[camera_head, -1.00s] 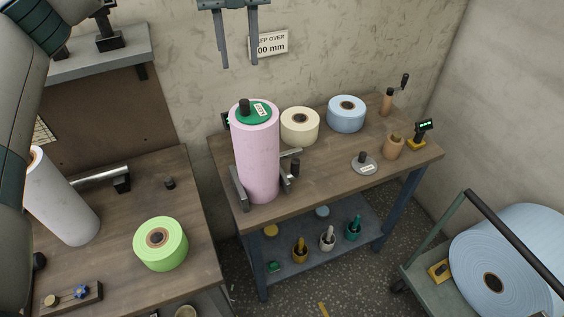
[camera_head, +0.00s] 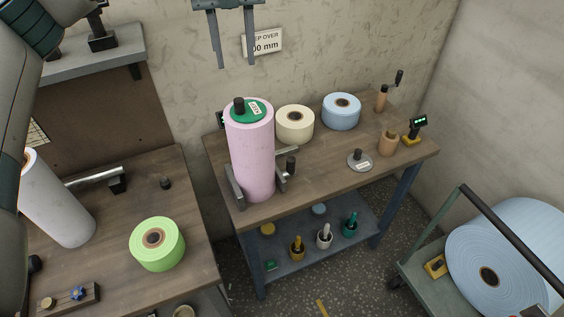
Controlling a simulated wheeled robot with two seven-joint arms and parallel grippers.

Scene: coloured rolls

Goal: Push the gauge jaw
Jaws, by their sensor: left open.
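A tall pink roll (camera_head: 251,155) with a green top stands upright on the right workbench. A grey gauge holds it between two jaws: a left jaw (camera_head: 234,187) and a right jaw (camera_head: 282,178) with a black knob (camera_head: 291,166) beside it. The right jaw looks close against the roll; I cannot tell if it touches. A rail shows behind the roll, and a small display is mostly hidden at its left. My left arm runs down the left edge, away from the gauge; its fingertips cannot be made out. My right gripper does not show.
Cream (camera_head: 295,124) and blue (camera_head: 341,111) rolls stand behind the pink one. A disc (camera_head: 360,160) and small tools are further right. The left table holds a green roll (camera_head: 157,244) and a white roll (camera_head: 58,202). A cart (camera_head: 435,272) with a large blue roll is lower right.

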